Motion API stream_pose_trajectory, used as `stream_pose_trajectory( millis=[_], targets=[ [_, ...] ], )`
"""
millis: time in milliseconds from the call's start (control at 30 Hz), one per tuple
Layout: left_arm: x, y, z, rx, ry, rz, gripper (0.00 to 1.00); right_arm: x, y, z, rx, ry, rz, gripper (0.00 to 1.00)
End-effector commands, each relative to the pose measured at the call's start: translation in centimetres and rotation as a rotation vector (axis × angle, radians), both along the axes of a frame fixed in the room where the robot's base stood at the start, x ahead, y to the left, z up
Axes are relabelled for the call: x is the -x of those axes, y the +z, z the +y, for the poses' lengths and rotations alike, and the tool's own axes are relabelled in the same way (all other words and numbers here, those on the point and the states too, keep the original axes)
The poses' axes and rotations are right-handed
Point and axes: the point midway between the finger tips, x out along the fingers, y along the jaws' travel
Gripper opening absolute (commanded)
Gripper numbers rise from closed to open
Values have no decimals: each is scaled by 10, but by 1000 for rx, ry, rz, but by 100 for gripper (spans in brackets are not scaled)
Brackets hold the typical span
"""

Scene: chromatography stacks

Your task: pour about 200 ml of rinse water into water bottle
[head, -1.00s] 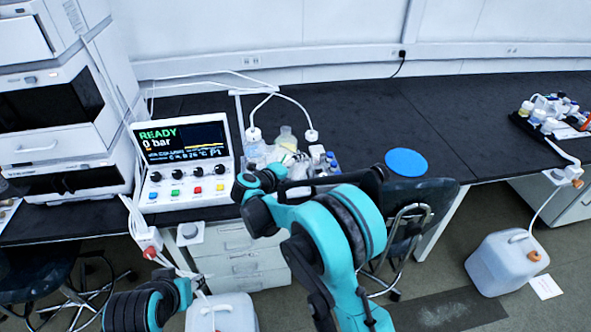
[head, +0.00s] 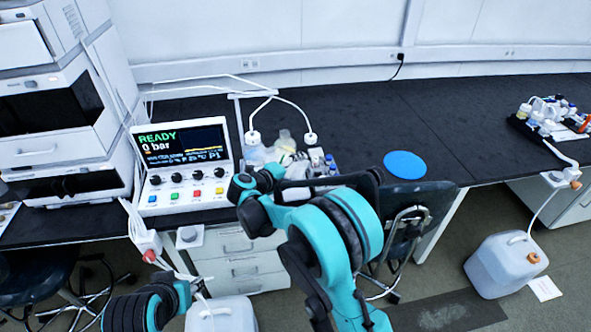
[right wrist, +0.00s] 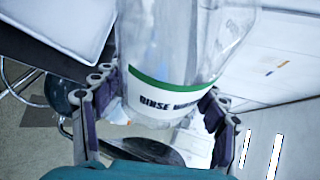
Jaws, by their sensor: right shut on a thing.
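In the right wrist view my right gripper (right wrist: 155,112) is shut around a clear bottle labelled "RINSE W…" (right wrist: 170,60), with a green band above its white label. The bottle's upper end runs out of the picture, so its mouth and water level are hidden. In the head view my right gripper is mostly hidden behind my own teal arm, beside the bottles at the console's right. A white-capped bottle with a tube (head: 254,153) stands there, and another white tube cap (head: 311,138) is to its right. I cannot tell which is the water bottle.
A console (head: 182,165) reading "READY 0 bar" stands left of the bottles. A blue disc (head: 405,165) lies on the black bench (head: 450,130), which is largely clear at right. A chair (head: 420,205) stands in front, and a jerrycan (head: 507,264) on the floor.

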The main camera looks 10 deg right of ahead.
Motion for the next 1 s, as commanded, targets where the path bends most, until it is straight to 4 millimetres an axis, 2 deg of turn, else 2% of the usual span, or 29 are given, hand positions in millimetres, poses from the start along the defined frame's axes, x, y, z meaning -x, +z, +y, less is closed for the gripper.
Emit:
stream_pose_trajectory(
  millis=[300,1000],
  targets=[
    [0,4,0,0,0,0,40,0,12,-1,68,0,37,12],
    [0,7,0,0,0,0,40,0,26,-1,157,0,87,12]
  ],
)
